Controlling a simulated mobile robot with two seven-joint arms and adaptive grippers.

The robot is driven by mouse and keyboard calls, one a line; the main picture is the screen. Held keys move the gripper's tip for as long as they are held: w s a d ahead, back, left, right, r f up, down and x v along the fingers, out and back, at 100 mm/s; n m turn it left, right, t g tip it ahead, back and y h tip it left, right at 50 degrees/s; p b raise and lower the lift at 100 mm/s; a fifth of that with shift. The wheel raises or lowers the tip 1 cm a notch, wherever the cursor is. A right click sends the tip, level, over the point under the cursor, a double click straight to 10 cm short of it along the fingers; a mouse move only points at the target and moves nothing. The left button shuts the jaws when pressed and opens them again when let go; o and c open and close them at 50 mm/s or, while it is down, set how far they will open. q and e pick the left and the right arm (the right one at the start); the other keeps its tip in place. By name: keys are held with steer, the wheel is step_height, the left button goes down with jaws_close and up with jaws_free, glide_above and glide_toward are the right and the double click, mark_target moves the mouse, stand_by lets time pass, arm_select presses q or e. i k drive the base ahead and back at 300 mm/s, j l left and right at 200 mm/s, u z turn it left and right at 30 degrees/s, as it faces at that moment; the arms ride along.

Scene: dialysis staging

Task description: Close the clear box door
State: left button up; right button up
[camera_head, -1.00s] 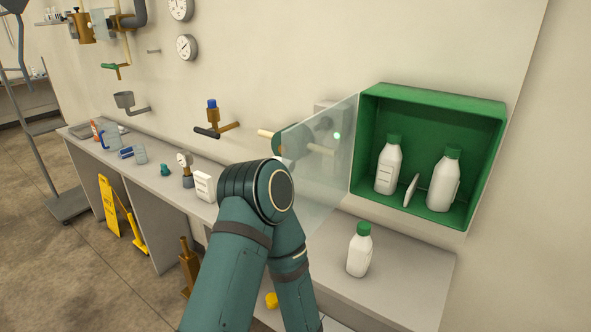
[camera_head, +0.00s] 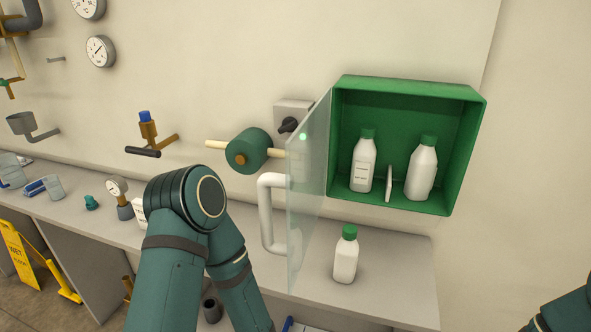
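The green wall box (camera_head: 410,88) is open at the front. Its clear door (camera_head: 308,200) hangs at the box's left edge and stands swung out from the wall, seen at a steep angle. A white bar handle (camera_head: 266,212) shows on the door's left side. My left arm is bent in the lower middle, left of the door and apart from it in the picture; its forearm runs down out of the frame, so my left gripper is hidden from view. Only a piece of my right arm shows at the lower right corner; my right gripper is out of view.
Two white bottles with green caps (camera_head: 364,165) (camera_head: 422,172) and a thin white item (camera_head: 389,184) stand inside the box. Another bottle (camera_head: 346,258) stands on the counter (camera_head: 395,270) below, close to the door. A green valve (camera_head: 248,150) sticks out of the wall left of the door.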

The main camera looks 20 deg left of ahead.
mark_target(305, 181)
steer(key=j+z, duration=0.45)
steer(key=j, duration=0.9)
steer(key=i+l, duration=0.15)
